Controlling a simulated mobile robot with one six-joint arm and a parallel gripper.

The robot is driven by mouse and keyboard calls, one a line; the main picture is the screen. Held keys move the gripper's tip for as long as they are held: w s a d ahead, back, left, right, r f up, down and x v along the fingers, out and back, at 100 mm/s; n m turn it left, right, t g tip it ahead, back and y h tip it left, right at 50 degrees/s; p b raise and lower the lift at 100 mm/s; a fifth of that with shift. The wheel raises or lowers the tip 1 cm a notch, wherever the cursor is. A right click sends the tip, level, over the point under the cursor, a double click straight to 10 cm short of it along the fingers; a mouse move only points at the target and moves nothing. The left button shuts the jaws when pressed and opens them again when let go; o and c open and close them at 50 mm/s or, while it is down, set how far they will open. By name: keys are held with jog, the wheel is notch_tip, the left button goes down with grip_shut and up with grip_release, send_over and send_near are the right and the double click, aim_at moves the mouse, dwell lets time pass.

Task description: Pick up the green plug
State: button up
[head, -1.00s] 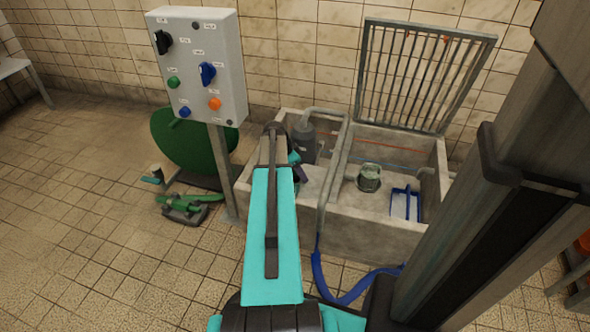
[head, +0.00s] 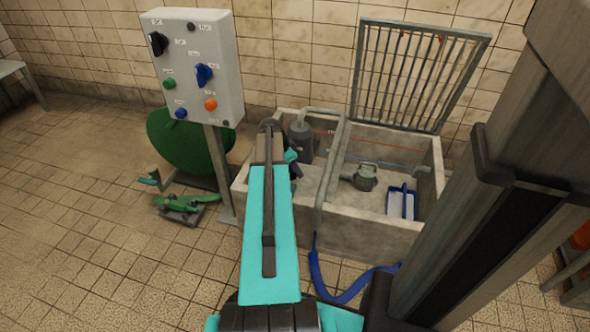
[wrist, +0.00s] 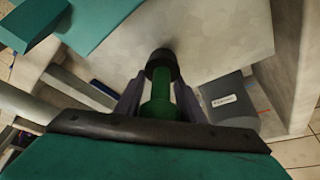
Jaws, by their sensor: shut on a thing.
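The green plug (wrist: 160,98) shows in the wrist view as a short green cylinder with a black end (wrist: 162,64). It sits between the two dark fingers of my gripper (wrist: 158,105), which is shut on it. In the head view my gripper (head: 293,172) is mostly hidden behind my teal arm, over the left part of the concrete basin. The plug cannot be made out there.
The grey control panel (head: 195,60) stands left on a post. The concrete basin (head: 365,232) has a raised grate (head: 415,75) behind it and holds a grey pump (head: 301,138), a greenish can (head: 366,177) and a blue-handled tray (head: 401,203). A blue hose (head: 345,292) lies in front.

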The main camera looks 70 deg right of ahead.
notch_tip(320, 180, up, 9)
jog(key=p, duration=0.2)
jog(key=shift+f+p, duration=0.15)
jog(key=shift+p, duration=0.25)
jog(key=shift+c, duration=0.2)
